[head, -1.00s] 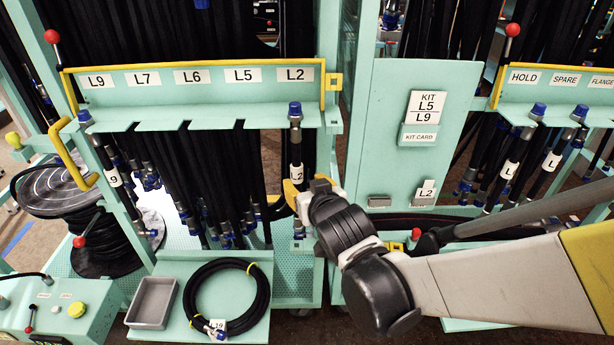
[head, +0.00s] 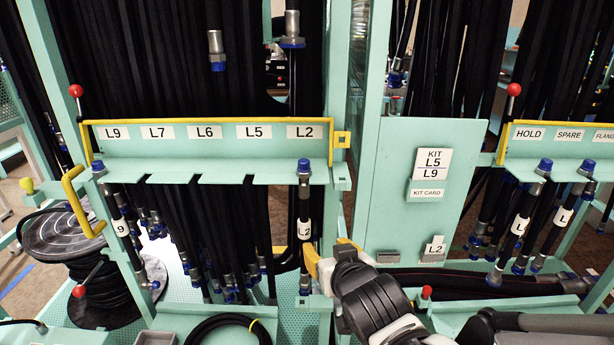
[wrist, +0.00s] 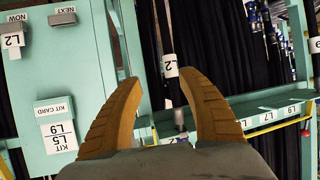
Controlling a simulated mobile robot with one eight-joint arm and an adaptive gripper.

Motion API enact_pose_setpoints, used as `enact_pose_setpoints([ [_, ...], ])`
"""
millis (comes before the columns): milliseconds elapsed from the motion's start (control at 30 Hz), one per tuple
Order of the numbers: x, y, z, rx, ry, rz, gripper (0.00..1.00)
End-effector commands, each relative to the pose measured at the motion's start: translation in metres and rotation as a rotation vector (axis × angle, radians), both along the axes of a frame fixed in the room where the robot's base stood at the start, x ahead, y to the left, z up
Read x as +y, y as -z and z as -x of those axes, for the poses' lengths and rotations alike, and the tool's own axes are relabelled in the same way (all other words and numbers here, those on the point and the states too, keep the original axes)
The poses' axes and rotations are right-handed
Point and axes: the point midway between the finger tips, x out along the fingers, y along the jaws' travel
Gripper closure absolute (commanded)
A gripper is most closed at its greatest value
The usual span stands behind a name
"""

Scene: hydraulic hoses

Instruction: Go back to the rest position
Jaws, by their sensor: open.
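My gripper (head: 316,259) is at the lower middle of the head view, its yellow fingers beside the L2 hose. In the wrist view my gripper (wrist: 165,105) is open, its two fingers well apart. The L2 hose (head: 304,215) hangs upright from the rack slot under the L2 label, with a blue cap at its top. In the wrist view the L2 hose (wrist: 171,85) shows between and beyond the fingers. I cannot tell its exact distance from them; nothing is seen gripped.
The rack shelf (head: 215,170) with a yellow rail is ahead. The kit panel (head: 420,220) stands to the right, its small L2 card (head: 434,247) at the bottom. A hose reel (head: 85,250) is at left. A coiled hose (head: 225,328) lies at the bottom edge.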

Motion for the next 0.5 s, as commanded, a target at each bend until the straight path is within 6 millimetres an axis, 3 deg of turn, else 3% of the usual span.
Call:
enact_pose_setpoints([
  [167, -0.069, 0.003, 0.038, 0.169, 0.110, 0.042, 0.53],
  [300, -0.111, 0.010, 0.087, 0.328, 0.168, 0.056, 0.53],
  [500, -0.135, 0.017, 0.144, 0.479, 0.192, 0.048, 0.53],
])
